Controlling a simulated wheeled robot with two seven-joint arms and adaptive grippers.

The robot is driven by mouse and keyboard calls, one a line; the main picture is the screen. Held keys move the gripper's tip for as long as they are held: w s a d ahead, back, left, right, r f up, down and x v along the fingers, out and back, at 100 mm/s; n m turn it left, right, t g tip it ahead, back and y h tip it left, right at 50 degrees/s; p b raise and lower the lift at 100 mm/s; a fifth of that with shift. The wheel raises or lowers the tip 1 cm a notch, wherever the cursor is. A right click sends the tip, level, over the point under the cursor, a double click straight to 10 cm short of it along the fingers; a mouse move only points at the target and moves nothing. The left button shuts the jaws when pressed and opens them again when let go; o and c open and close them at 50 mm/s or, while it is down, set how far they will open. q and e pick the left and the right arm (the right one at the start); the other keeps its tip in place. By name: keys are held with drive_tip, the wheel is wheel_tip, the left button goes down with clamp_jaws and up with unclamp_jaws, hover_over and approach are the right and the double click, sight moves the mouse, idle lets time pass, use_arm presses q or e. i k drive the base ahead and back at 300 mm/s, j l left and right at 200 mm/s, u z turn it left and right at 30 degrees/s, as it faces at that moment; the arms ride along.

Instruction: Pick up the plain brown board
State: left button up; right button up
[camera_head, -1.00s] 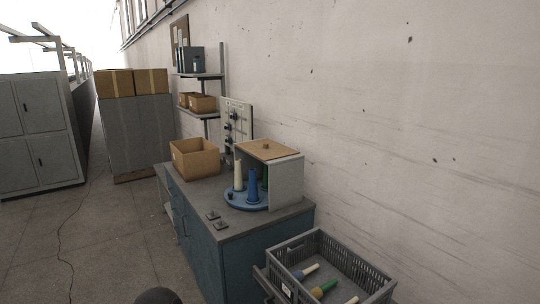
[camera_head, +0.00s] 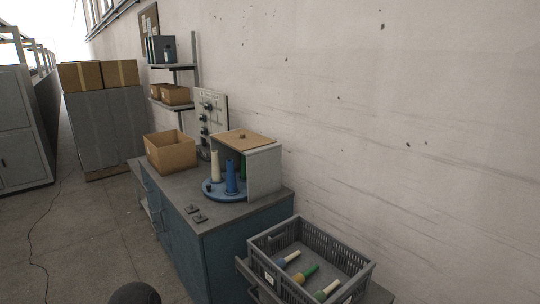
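A flat brown board (camera_head: 262,139) lies on top of a grey open-fronted housing (camera_head: 265,172) on the blue workbench. A small brown knob-like piece (camera_head: 242,135) sits on the board. Another brown board (camera_head: 149,22) is up on the wall behind the shelf; its lower part is hidden by grey binders or boxes. I cannot tell from here which of the two is plain. Neither of my grippers shows in the head view.
The blue workbench (camera_head: 180,232) carries a blue turntable (camera_head: 213,196) with cones and an open cardboard box (camera_head: 171,152). A grey crate (camera_head: 310,262) with cones stands at its near end. Cardboard boxes top a grey stack (camera_head: 105,130).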

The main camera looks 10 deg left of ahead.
sight(243, 140)
drive_tip(key=i+j, duration=0.15)
drive_tip(key=j, duration=0.3)
drive_tip(key=i+j+z, duration=0.15)
drive_tip(key=j, duration=0.35)
drive_tip(key=i+j, duration=0.1)
drive_tip(key=j, duration=0.35)
drive_tip(key=i+j+z, duration=0.1)
drive_tip(key=j, duration=0.4)
drive_tip(key=i+j+z, duration=0.1)
drive_tip(key=j, duration=0.35)
drive_tip(key=i+j+z, duration=0.1)
drive_tip(key=j, duration=0.35)
drive_tip(key=i+j, duration=0.2)
drive_tip(key=j, duration=0.25)
drive_tip(key=i+j+z, duration=0.15)
drive_tip(key=j, duration=0.25)
drive_tip(key=i+j+z, duration=0.1)
drive_tip(key=j, duration=0.35)
drive_tip(key=i+j, duration=0.1)
drive_tip(key=j, duration=0.4)
drive_tip(key=i+j+z, duration=0.15)
drive_tip(key=j, duration=0.3)
drive_tip(key=k, duration=0.05)
